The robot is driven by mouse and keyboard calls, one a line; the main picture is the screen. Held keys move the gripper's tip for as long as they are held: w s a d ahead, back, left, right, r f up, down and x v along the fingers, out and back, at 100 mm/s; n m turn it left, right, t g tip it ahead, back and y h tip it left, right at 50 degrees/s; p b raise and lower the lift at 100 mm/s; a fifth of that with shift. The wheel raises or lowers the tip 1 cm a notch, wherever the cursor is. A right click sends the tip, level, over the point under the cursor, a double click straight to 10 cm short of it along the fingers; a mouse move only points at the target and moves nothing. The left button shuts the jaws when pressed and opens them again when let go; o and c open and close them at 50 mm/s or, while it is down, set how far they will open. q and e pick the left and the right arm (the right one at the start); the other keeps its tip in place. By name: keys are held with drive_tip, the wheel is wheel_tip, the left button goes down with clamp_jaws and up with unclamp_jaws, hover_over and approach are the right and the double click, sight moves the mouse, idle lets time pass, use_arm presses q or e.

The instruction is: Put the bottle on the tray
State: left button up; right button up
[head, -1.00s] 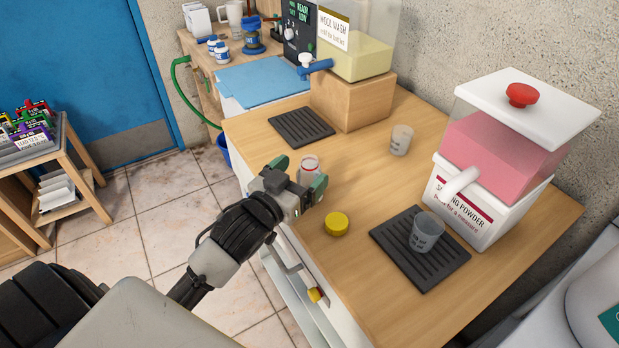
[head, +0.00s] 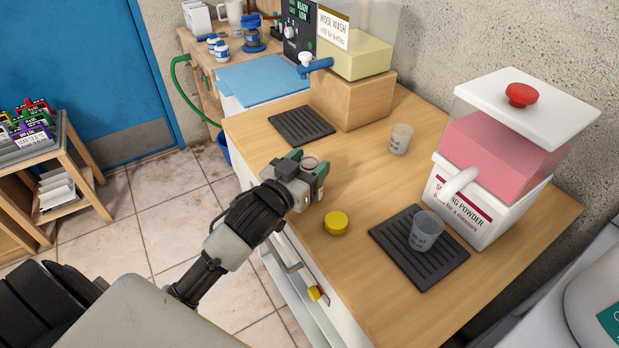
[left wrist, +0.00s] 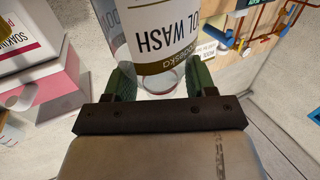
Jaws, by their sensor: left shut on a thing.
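The bottle (head: 311,161) is mostly hidden by my left gripper (head: 306,168) in the head view; only its open top shows. In the left wrist view the clear bottle (left wrist: 170,38) has a white label reading "OL WASH" upside down. My left gripper (left wrist: 157,82) has its green fingers on both sides of the bottle, shut on it. Whether the bottle touches the counter cannot be told. One dark ridged tray (head: 301,127) lies bare before the wool wash dispenser (head: 352,55). Another dark tray (head: 455,274) lies before the soaking powder dispenser (head: 470,215). My right gripper is out of view.
A yellow cap (head: 336,223) lies on the wooden counter (head: 365,185) right of my gripper. A cup (head: 426,232) stands on the near tray, and another cup (head: 400,139) stands farther back. The wool wash dispenser's blue tap (head: 316,66) juts out above the far tray.

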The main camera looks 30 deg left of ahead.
use_arm(q)
drive_tip(key=shift+r, duration=0.15)
drive_tip(key=shift+r, duration=0.6)
wheel_tip(320, 180, up, 3)
drive_tip(key=shift+p, duration=0.3)
drive_tip(key=s+d+r+p, duration=0.1)
drive_tip(key=s+d+r, duration=0.1)
drive_tip(key=s+d+r+p, duration=0.1)
drive_tip(key=s+d+r, duration=0.1)
drive_tip(key=s+d, duration=0.1)
drive_tip(key=s+d+r+p, duration=0.2)
drive_tip(key=s+d, duration=0.1)
drive_tip(key=shift+d+r, duration=0.25)
